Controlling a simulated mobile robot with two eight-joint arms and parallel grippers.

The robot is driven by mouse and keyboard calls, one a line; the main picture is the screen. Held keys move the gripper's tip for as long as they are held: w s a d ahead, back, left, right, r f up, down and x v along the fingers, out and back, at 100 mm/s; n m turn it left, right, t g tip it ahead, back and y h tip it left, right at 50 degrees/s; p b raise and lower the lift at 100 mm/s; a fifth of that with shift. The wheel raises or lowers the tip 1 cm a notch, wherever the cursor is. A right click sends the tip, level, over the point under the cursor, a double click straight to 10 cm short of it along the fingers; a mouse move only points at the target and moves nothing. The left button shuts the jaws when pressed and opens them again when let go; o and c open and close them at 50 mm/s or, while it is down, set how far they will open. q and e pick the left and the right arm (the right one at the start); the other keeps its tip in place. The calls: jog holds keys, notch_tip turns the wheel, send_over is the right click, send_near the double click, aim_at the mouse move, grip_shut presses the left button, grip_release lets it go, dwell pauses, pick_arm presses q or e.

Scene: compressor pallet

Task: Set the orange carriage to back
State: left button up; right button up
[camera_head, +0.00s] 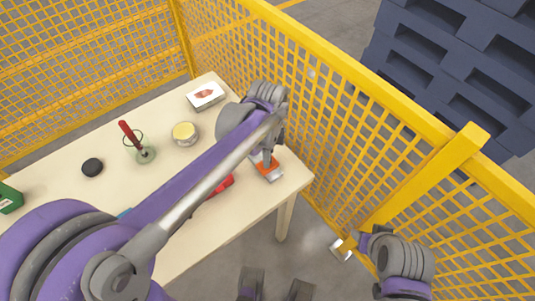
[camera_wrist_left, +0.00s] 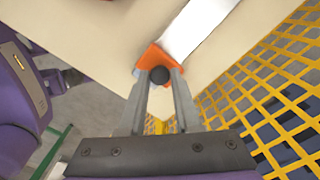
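The orange carriage (camera_head: 266,164) sits at the table's right corner on a pale grey rail (camera_head: 273,176). In the left wrist view the carriage (camera_wrist_left: 150,56) lies at the near end of the bright rail strip (camera_wrist_left: 200,25), and a dark round knob (camera_wrist_left: 159,75) stands on it. My left gripper (camera_wrist_left: 161,80) is over the carriage with one fingertip on each side of the knob. Whether the fingers press on the knob is not clear.
On the table (camera_head: 110,140) are a picture card (camera_head: 205,95), a yellow-topped tin (camera_head: 185,133), a red-handled tool (camera_head: 132,135), a black puck (camera_head: 92,166) and a red item (camera_head: 222,184) partly behind my left arm. Yellow mesh fence (camera_head: 310,85) runs close along the table.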

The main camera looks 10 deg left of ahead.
pick_arm(q)
grip_shut()
dwell(1.0)
